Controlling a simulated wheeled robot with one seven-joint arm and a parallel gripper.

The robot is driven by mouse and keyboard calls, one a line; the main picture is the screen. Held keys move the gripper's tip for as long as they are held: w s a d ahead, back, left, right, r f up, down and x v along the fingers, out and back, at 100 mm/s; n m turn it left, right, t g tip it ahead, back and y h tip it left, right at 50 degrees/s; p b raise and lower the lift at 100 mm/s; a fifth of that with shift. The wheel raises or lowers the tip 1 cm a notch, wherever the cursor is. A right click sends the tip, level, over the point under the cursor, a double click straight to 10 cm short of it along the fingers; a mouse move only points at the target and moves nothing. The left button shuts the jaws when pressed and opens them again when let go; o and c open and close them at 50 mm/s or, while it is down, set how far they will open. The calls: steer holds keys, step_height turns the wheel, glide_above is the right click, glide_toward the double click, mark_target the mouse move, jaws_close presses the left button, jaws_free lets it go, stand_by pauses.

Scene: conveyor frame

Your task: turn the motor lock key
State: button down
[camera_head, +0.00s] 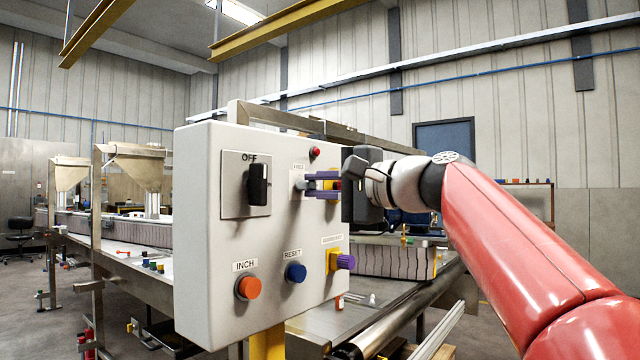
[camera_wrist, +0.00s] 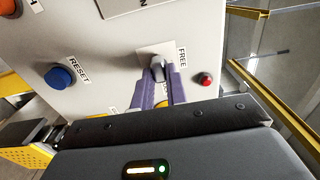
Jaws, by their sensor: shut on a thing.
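The motor lock key appears as a small grey key-like piece (camera_head: 299,184) at the switch labelled FREE on the white control box (camera_head: 210,300). In the wrist view the grey key (camera_wrist: 157,68) stands out from a light plate beside the FREE label. My gripper (camera_head: 310,184) reaches in from the right with its two purple fingers level, one above the other. In the wrist view my gripper (camera_wrist: 162,78) has its fingertips on either side of the key, shut on it. The fingers hide part of the key and its lock.
A black OFF rotary switch (camera_head: 258,185) is left of the key. A red light (camera_head: 315,152) is just above. A conveyor (camera_head: 390,260) runs behind the box.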

steer(key=shift+f, duration=0.1)
stand_by(0.3)
steer(key=c, duration=1.4)
jaws_free()
steer(key=shift+d, duration=0.1)
steer(key=b+v, duration=0.2)
steer(key=v, duration=0.5)
steer(key=shift+s+d, duration=0.25)
steer(key=shift+d, duration=0.05)
